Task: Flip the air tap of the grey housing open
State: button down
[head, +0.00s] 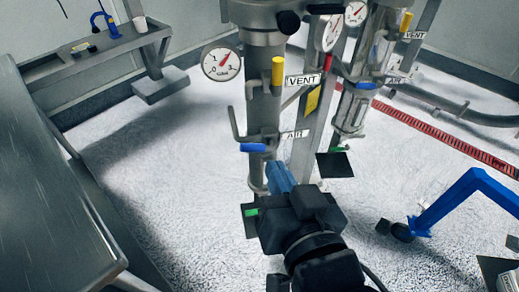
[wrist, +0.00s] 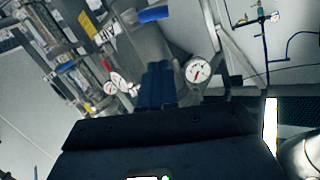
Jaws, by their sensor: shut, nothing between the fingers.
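The grey housing (head: 264,108) is an upright metal column in the head view. Its air tap has a blue handle (head: 253,147), lying roughly level beside the AIR label (head: 295,134). A blue handle also shows at the top of the wrist view (wrist: 153,14). My gripper (head: 279,172) has blue fingers, pressed together and empty, just below and right of the handle in the head view. In the wrist view the fingers (wrist: 158,72) are side by side, with a gap to the handle. I cannot tell the exact depth between them.
A yellow VENT handle (head: 278,70) and a pressure gauge (head: 221,62) sit higher on the housing. A second similar column (head: 352,108) stands behind to the right. A metal table (head: 55,190) is at left, and a blue wheeled frame (head: 470,192) at right.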

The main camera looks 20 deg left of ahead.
aim_at(252, 149)
jog(key=w+a+f, duration=0.4)
jog(key=w+a, duration=0.2)
jog(key=shift+f+p, duration=0.2)
jog(key=shift+p, duration=0.2)
jog(key=shift+w, duration=0.1)
jog(key=shift+s+a+f+n+t+h, duration=0.2)
jog(key=shift+f+n+t+h, duration=0.25)
jog(key=shift+n, duration=0.65)
dwell(0.5)
